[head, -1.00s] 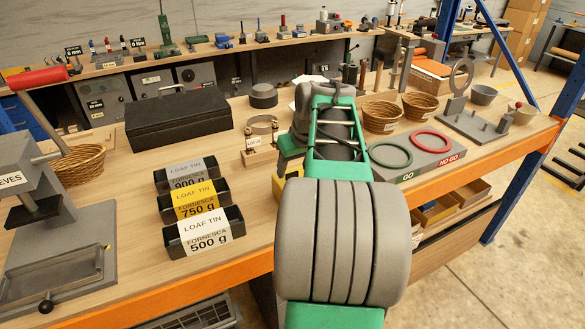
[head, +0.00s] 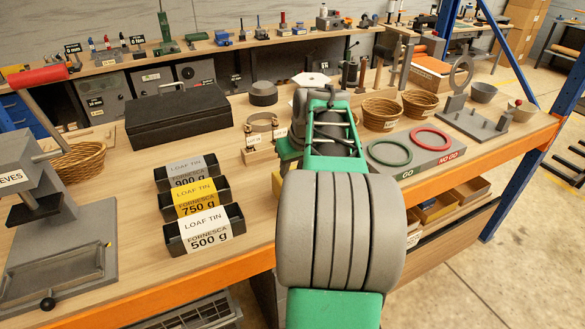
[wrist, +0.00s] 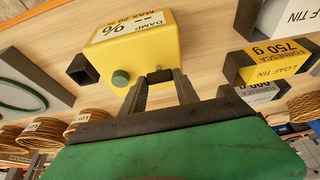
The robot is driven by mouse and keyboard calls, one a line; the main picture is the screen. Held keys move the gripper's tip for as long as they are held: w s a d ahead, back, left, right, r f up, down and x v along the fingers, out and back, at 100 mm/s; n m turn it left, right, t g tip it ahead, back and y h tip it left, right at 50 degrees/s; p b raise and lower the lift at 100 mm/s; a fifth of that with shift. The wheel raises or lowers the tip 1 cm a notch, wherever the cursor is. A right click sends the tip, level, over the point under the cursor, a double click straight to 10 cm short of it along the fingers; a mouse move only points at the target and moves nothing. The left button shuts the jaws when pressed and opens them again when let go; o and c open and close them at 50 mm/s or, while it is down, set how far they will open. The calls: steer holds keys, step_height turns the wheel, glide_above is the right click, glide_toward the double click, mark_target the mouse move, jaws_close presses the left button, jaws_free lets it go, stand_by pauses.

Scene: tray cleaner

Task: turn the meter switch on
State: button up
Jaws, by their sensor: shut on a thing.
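The yellow damp meter (wrist: 132,38) shows in the wrist view, with a pale label and display reading dashes and a percent sign. A round green knob (wrist: 120,78) and a small dark switch (wrist: 159,76) are on its near face. My gripper (wrist: 160,80) has its two grey fingers at the dark switch, one on each side, shut on it. The switch's exact position is hard to tell because the fingers partly cover it.
Three loaf tins (head: 198,212) stand left of my arm, and a black case (head: 178,117) lies behind them. Right of my arm are a GO/NO-GO plate (head: 411,170) with a green and a red ring, and wicker baskets (head: 381,113). A dark square block (wrist: 82,69) stands near the meter.

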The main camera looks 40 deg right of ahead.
jaws_close()
steer(key=shift+a+m+b, duration=0.1)
steer(key=shift+m+b, duration=0.3)
steer(key=m+h+b, duration=0.1)
steer(key=m, duration=0.1)
steer(key=shift+w+m+b, duration=0.15)
steer(key=shift+m+b, duration=0.25)
steer(key=m, duration=0.2)
steer(key=m+g+h, duration=0.1)
steer(key=m, duration=0.1)
steer(key=shift+w+a+r+m+g+h, duration=0.1)
steer(key=shift+a+m+g+h, duration=0.05)
steer(key=shift+m+g+h, duration=0.15)
steer(key=m+g+p, duration=0.1)
steer(key=m, duration=0.3)
steer(key=shift+w+r+m+g+h+p, duration=0.1)
steer(key=shift+m+g+h+p, duration=0.2)
steer(key=shift+g+h+p, duration=0.1)
steer(key=m+g+p, duration=0.2)
steer(key=m, duration=0.3)
steer(key=shift+w+p, duration=0.1)
steer(key=shift+p, duration=0.3)
